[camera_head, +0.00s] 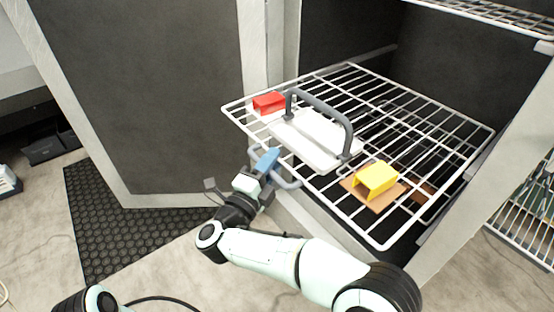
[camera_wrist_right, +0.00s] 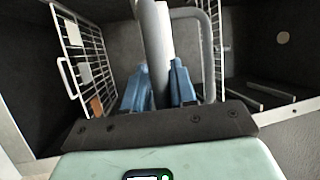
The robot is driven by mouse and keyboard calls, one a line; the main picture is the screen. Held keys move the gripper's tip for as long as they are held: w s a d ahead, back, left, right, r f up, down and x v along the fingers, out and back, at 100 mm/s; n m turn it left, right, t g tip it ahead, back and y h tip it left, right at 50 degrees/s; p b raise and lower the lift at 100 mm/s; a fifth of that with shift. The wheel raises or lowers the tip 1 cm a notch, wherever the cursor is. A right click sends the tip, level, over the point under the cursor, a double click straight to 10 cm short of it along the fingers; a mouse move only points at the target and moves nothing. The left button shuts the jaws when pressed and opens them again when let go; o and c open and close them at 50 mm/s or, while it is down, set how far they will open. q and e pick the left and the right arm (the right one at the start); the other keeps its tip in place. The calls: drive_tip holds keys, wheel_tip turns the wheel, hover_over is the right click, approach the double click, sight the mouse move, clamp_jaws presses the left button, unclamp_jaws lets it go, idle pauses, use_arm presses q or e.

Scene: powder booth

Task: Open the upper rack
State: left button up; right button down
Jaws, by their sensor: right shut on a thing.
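A white wire rack (camera_head: 430,112) sticks out of the dark cabinet, sloping across the middle of the head view. A grey loop handle (camera_head: 288,184) is at its front left edge. My right gripper (camera_head: 266,160), with blue fingers, is shut on this handle. In the right wrist view, the blue fingers (camera_wrist_right: 160,88) stand on both sides of a grey bar (camera_wrist_right: 155,50). Another wire rack (camera_head: 490,14) shows at the top right of the head view; I cannot tell which one the task calls upper. My left gripper is out of view.
On the rack lie a red block (camera_head: 268,102), a white plate (camera_head: 312,140) with a dark grey handle (camera_head: 330,108), and a yellow block (camera_head: 376,180) on a brown sheet (camera_head: 358,192). The cabinet door (camera_head: 140,90) stands open at left. A black mat (camera_head: 105,225) covers the floor.

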drive_tip(key=shift+r, duration=0.4)
drive_tip(key=c, duration=1.1)
unclamp_jaws()
drive_tip(key=shift+c, duration=0.2)
drive_tip(key=shift+o, duration=0.2)
drive_tip(key=shift+s+f, duration=0.1)
drive_tip(key=shift+f, duration=0.1)
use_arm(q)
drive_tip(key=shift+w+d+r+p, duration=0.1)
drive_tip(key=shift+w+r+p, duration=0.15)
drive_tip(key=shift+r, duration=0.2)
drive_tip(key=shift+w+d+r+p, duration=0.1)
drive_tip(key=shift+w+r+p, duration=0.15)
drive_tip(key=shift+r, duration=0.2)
use_arm(e)
drive_tip(key=v, duration=1.3)
drive_tip(key=shift+s, duration=0.15)
